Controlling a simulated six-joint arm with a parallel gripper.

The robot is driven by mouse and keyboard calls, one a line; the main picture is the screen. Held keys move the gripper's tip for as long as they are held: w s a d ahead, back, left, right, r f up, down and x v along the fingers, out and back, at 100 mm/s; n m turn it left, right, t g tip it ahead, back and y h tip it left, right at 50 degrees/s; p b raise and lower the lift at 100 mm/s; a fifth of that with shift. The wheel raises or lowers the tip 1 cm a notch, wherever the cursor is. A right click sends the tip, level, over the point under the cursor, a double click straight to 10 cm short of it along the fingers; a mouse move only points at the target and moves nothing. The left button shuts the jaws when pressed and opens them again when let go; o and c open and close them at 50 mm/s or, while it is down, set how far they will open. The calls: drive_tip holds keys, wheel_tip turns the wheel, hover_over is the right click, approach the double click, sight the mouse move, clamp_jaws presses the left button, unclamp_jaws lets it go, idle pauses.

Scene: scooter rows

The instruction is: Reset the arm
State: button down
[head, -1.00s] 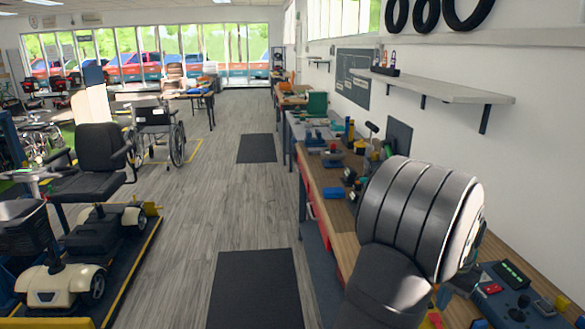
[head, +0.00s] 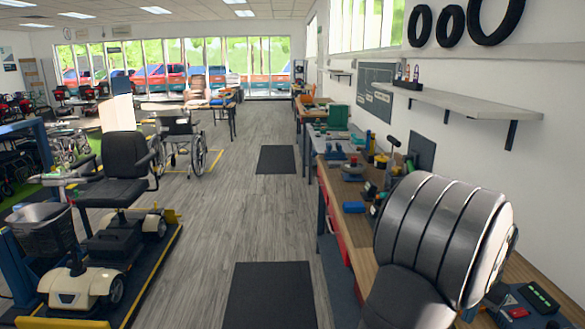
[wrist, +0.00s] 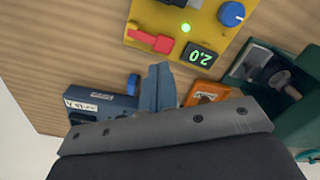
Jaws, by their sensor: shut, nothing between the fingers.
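My arm fills the lower right of the head view, over the right-hand workbench (head: 352,240). In the wrist view my gripper (wrist: 158,72) shows as two grey-blue fingers pressed together, shut and empty. Its fingertips point at the bench top near a yellow device (wrist: 195,25) with a green number display, a red lever and a blue knob. In the head view my gripper's fingers are hidden behind the arm.
In the wrist view a dark blue device (wrist: 100,104), an orange box (wrist: 207,93) and a green machine (wrist: 285,85) lie close around the fingers. In the head view a scooter (head: 85,275) stands left and a wall shelf (head: 460,102) hangs right.

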wheel_tip(320, 180, down, 6)
drive_tip(key=shift+f, duration=0.2)
wheel_tip(320, 180, up, 9)
idle(0.4)
drive_tip(key=shift+f, duration=0.15)
wheel_tip(320, 180, down, 7)
drive_tip(key=shift+f, duration=0.15)
wheel_tip(320, 180, up, 4)
drive_tip(key=shift+r, duration=0.15)
drive_tip(key=shift+f, duration=0.75)
